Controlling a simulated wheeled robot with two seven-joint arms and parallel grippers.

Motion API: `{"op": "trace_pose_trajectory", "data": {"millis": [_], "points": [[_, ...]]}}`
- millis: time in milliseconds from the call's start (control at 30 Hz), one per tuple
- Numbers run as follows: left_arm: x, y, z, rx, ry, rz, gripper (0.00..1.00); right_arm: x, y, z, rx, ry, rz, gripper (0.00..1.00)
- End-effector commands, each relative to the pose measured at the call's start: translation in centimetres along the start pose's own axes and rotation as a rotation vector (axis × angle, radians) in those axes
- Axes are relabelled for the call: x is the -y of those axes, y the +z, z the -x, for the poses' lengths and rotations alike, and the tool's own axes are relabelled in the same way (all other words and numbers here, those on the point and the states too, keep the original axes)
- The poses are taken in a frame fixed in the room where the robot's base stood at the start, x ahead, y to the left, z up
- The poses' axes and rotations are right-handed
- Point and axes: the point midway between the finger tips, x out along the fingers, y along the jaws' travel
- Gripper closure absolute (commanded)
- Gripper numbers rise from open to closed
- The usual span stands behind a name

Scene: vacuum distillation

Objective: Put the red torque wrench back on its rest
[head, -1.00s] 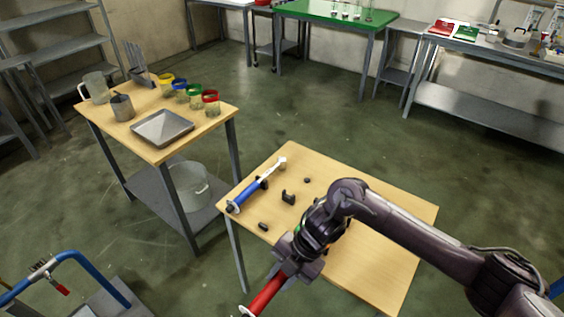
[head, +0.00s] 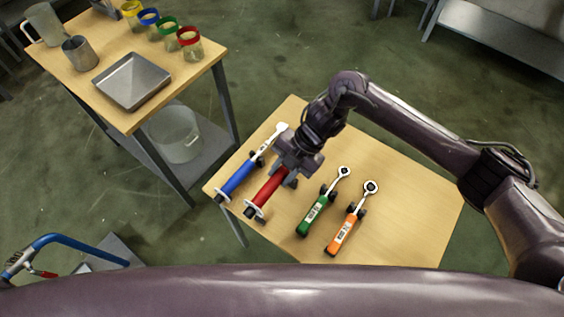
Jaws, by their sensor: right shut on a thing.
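My right gripper (head: 284,172) reaches in from the right over the wooden table and is shut on the red torque wrench (head: 267,189). The red handle slants down-left from the jaws, with a pale disc near its lower end. Its head is hidden by the gripper. The wrench lies between the blue wrench (head: 239,177) and the green wrench (head: 315,213), roughly parallel to the blue one. A dark rest piece (head: 293,183) shows just right of the jaws. I cannot tell whether the wrench touches its rest. My left gripper is not in view.
An orange wrench (head: 343,234) lies right of the green one. The blue wrench is close on the left of the red one. The table's right part (head: 410,200) is clear. A second table (head: 75,75) at upper left holds a metal tray (head: 131,82), mugs and jars.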

Motion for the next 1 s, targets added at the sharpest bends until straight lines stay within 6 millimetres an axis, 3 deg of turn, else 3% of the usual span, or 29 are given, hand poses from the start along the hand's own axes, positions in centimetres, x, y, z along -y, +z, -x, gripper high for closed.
{"op": "trace_pose_trajectory", "data": {"millis": [333,567,1000], "points": [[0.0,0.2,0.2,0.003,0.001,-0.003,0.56,-0.2,-0.1,0.2,0.015,0.006,0.002,1.00],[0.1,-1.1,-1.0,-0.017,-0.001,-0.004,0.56,0.2,0.5,-1.1,0.014,0.006,0.002,1.00],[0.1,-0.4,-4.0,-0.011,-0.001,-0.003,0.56,1.2,2.1,-4.2,0.014,0.006,0.001,1.00]]}}
